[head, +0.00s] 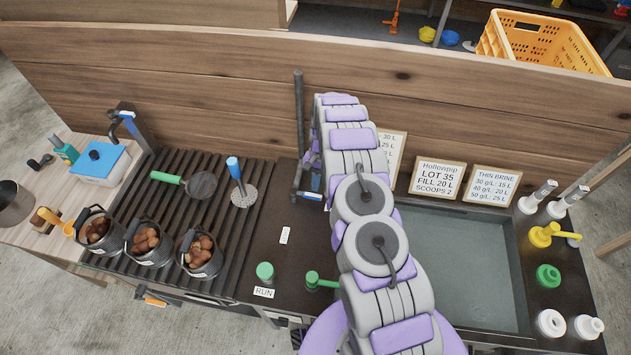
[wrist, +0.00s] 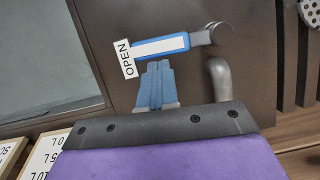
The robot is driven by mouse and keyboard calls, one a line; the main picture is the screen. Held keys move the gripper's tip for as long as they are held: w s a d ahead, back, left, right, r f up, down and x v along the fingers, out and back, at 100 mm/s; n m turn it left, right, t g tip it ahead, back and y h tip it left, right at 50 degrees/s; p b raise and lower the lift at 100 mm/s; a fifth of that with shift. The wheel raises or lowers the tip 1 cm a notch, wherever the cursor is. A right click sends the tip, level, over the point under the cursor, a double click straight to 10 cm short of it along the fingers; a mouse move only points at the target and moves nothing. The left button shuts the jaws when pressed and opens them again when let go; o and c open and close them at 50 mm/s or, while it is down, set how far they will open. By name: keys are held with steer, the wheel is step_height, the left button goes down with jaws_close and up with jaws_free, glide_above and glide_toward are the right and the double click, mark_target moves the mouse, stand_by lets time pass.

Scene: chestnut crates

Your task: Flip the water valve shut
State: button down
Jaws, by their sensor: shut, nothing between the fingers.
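The water valve has a blue lever with a white strip (wrist: 161,47) and a grey pivot (wrist: 217,33), seen in the wrist view. A white OPEN label (wrist: 125,59) lies by the lever's left end. My gripper (wrist: 156,64) has its blue fingers shut and empty, with the tips right beside the lever's lower long edge; I cannot tell whether they touch. In the head view the lever (head: 312,196) shows small at the foot of a dark upright pipe (head: 299,125), beside my arm.
A sink basin (head: 470,317) lies to the right, with sign cards (head: 437,178) behind it. A green RUN knob (head: 265,271) sits in front. A grey curved pipe (wrist: 219,80) is close to my gripper.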

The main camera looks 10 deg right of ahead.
mark_target(316, 197)
steer(key=s+m, duration=0.2)
steer(key=s+a+m+t+y+p, duration=0.1)
steer(key=m, duration=0.2)
steer(key=shift+s+r+p, duration=0.1)
steer(key=shift+s+p, duration=0.2)
steer(key=shift+s, duration=0.1)
steer(key=s+m, duration=0.1)
steer(key=s+a+m+t+y+p, duration=0.1)
steer(key=m, duration=0.1)
steer(key=shift+a+m, duration=0.25)
steer(key=shift+m, duration=0.05)
steer(key=a+m, duration=0.1)
steer(key=s+a+m+t+p, duration=0.1)
steer(key=m, duration=0.1)
steer(key=shift+s+m+t, duration=0.3)
steer(key=a+m, duration=0.1)
steer(key=m, duration=0.1)
steer(key=a+m+t, duration=0.1)
steer(key=shift+s+a+m, duration=0.3)
steer(key=shift+m, duration=0.1)
steer(key=shift+a, duration=0.4)
